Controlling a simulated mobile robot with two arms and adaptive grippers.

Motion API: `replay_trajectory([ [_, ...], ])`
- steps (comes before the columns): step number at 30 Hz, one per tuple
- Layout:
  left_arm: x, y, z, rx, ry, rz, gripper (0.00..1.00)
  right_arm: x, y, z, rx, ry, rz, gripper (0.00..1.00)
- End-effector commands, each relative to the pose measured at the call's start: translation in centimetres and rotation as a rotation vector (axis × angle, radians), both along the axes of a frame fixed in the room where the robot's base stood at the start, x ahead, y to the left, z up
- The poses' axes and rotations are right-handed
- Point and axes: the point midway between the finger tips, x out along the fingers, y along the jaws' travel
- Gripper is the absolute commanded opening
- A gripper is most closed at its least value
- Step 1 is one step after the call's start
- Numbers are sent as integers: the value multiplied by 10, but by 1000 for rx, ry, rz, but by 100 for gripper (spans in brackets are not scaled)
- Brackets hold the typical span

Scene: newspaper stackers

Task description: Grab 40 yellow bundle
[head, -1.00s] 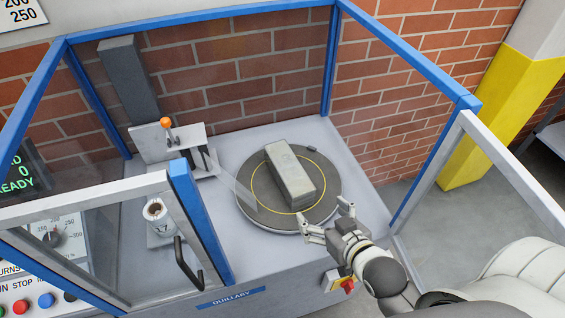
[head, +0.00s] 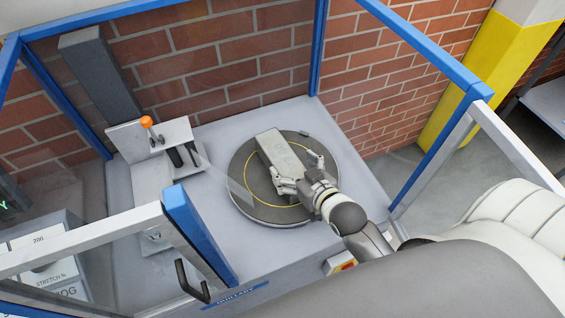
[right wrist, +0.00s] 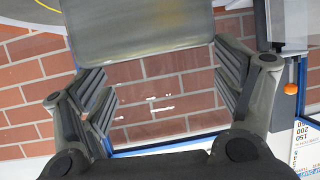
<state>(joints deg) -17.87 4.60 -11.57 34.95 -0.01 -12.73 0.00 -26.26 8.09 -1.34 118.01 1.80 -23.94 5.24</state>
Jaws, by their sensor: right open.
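A grey-beige block-like bundle (head: 282,150) lies on the round dark turntable (head: 256,207), which has a yellow ring, inside the blue-framed machine. No yellow shows on the bundle. My right gripper (head: 296,171) is open at the bundle's near end, one finger on each side; I cannot tell whether they touch it. In the right wrist view the bundle (right wrist: 140,28) fills the top middle, ahead of the spread fingers, with nothing clamped between them. My gripper hides part of the bundle's near end. My left gripper is not in view.
An orange-knobbed lever unit (head: 150,132) stands left of the turntable, with a clear film or panel reaching toward it. The blue frame post (head: 190,225) and open door with black handle (head: 190,283) are at the near left. A brick wall is behind.

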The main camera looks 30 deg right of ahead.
Motion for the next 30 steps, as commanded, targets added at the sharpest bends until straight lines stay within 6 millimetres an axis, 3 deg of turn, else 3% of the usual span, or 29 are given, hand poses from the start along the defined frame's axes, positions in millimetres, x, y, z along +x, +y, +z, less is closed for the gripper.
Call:
replay_trajectory([
  [6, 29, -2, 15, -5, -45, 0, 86, 23, 0, -8, 0, 1, 0, 86],
  [12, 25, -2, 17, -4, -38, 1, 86, 40, 1, -17, 0, 0, 1, 86],
  [21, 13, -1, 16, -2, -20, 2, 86, 43, 2, -20, 0, 0, 1, 86],
  [30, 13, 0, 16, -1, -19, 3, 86, 43, 2, -20, 0, 0, 1, 48],
])
